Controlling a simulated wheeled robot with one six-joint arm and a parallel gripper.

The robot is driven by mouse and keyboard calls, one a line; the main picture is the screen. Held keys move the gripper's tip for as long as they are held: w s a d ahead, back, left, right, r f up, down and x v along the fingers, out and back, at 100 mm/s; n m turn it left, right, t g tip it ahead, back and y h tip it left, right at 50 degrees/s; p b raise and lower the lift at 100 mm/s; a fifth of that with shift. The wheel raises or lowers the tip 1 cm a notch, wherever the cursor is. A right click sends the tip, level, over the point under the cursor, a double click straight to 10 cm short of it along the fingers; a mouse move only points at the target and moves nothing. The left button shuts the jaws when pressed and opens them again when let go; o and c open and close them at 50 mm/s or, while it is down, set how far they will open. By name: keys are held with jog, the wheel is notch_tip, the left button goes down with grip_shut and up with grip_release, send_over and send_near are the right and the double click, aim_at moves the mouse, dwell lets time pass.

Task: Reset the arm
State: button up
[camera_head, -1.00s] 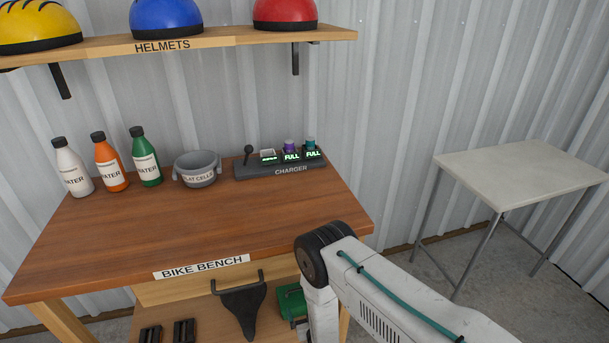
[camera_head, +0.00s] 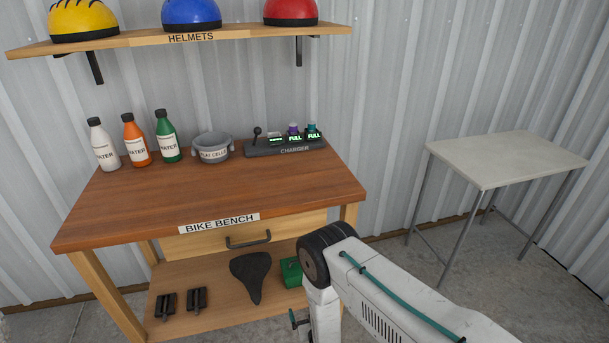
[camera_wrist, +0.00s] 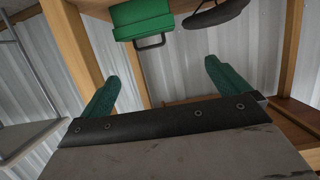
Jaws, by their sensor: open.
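My arm (camera_head: 385,290) reaches in from the lower right in the head view, bent downward at its dark joint. My gripper shows in the wrist view, its two green fingers (camera_wrist: 158,88) spread well apart with nothing between them. In the head view only a small part of the gripper end (camera_head: 300,320) shows, low in front of the bench's lower shelf. The wrist view looks under the bench, with a green box (camera_wrist: 142,18) and a dark saddle (camera_wrist: 216,12) beyond the fingers, both apart from them.
The bike bench (camera_head: 235,195) holds several bottles, a grey cells bowl (camera_head: 212,147) and a charger (camera_head: 285,148). Its lower shelf (camera_head: 215,310) holds pedals (camera_head: 181,301), a saddle (camera_head: 251,272) and a green box (camera_head: 291,272). A bare side table (camera_head: 505,160) stands right. Helmets sit on a wall shelf (camera_head: 130,43).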

jog(key=s+d+f+g+h, duration=0.2)
jog(key=s+f+g, duration=0.5)
jog(key=s+d+r+g+h, duration=0.1)
jog(key=s+d+r+g, duration=0.15)
jog(key=r, duration=1.25)
jog(key=s+d+r+g, duration=0.2)
jog(key=d+r+g, duration=0.2)
jog(key=r, duration=1)
jog(key=s+d+r+g+h, duration=0.1)
jog(key=s+d+r+g, duration=0.15)
jog(key=r, duration=1.25)
jog(key=s+d+r+m+t, duration=0.1)
jog(key=s+d+r, duration=0.3)
jog(key=r, duration=0.5)
jog(key=s+d+r+m+t, duration=0.1)
jog(key=s+d+r, duration=0.4)
jog(key=s+r, duration=0.4)
jog(key=s+d+r+m+t, duration=0.1)
jog(key=s+d+r, duration=0.4)
jog(key=r, duration=0.5)
jog(key=shift+s+r, duration=0.4)
jog(key=shift+s, duration=0.65)
